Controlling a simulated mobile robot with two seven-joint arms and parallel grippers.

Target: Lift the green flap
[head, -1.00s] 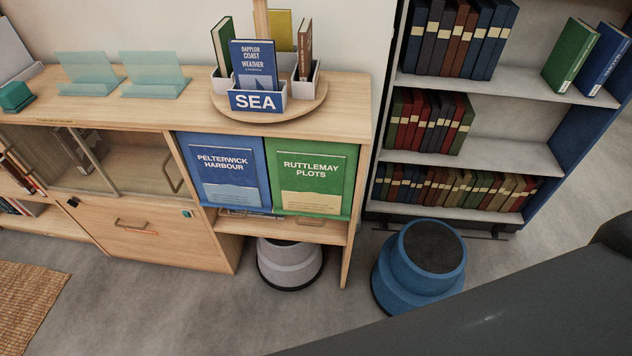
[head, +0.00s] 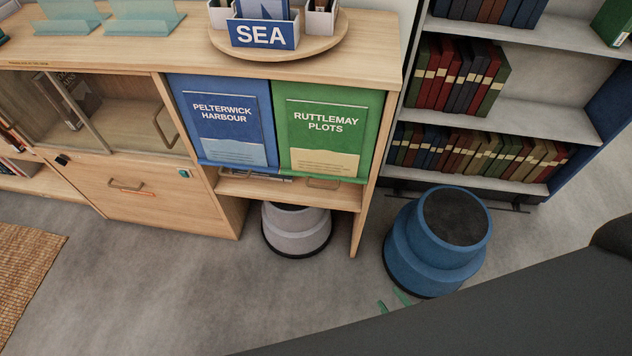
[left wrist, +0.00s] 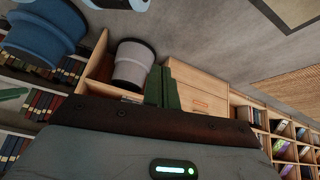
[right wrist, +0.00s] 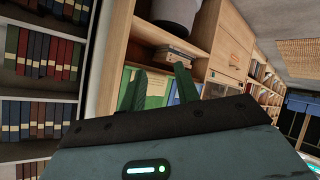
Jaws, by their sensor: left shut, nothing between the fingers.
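The green flap (head: 330,130), labelled RUTTLEMAY PLOTS, hangs closed on the right bay of the wooden cabinet, beside a blue flap (head: 222,120). In the right wrist view, part of the green flap (right wrist: 157,84) shows behind the fingers. My right gripper (head: 393,301) shows only its green fingertips in the head view, low and to the right of the cabinet. Its fingers stand apart and empty in the right wrist view (right wrist: 160,88), clear of the flap. My left gripper (left wrist: 162,87) is shut and empty; the head view does not show it.
A grey stool (head: 296,232) stands under the cabinet's shelf (head: 290,190). A blue stool (head: 436,250) stands to its right, before a bookcase (head: 540,122). A turntable (head: 325,45) with a SEA box (head: 262,35) sits on the cabinet top. Floor at left front is clear.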

